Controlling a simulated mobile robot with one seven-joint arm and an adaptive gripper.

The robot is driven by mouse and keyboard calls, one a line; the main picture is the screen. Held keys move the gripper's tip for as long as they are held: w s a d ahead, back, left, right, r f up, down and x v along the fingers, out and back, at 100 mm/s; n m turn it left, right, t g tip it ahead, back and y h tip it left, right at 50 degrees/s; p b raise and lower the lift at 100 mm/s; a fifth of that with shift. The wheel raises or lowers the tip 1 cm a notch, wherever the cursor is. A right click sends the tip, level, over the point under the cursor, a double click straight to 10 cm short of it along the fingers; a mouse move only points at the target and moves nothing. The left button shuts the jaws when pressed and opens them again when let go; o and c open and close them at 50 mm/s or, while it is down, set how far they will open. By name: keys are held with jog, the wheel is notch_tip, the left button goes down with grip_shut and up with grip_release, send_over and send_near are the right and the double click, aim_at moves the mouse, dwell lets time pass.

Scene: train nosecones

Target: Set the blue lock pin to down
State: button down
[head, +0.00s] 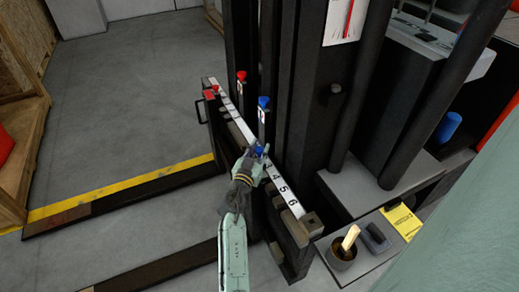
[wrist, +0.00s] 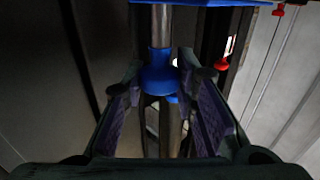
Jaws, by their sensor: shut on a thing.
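The blue lock pin shows in the head view as a small blue knob (head: 259,150) beside the numbered white strip. In the wrist view it is a flared blue knob (wrist: 158,78) on a metal shaft, in line with the shaft, with blue material at the top edge. My gripper (head: 252,160) is at this knob in the head view. In the wrist view my gripper's fingers (wrist: 163,88) stand on both sides of the knob, shut on it. The fingers partly hide the pin in the head view. A second blue-topped piece (head: 263,103) stands farther up the strip.
A numbered white strip (head: 288,200) runs along the dark rail. Red-topped pieces (head: 241,77) stand at its far end. Dark uprights rise close on the right. A tray with a cup (head: 342,252) is at lower right. Open grey floor (head: 130,100) lies to the left.

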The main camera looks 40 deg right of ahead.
aim_at(259, 157)
dwell(0.3)
notch_tip(259, 157, down, 4)
jog(key=b, duration=0.5)
jog(key=shift+r, duration=0.25)
jog(key=c, duration=1.6)
grip_release()
jog(key=shift+o, duration=1.4)
jog(key=shift+s+a, duration=0.1)
jog(key=shift+a, duration=0.05)
jog(key=v, duration=1.1)
jog(key=shift+s+a, duration=0.25)
jog(key=shift+a, duration=0.05)
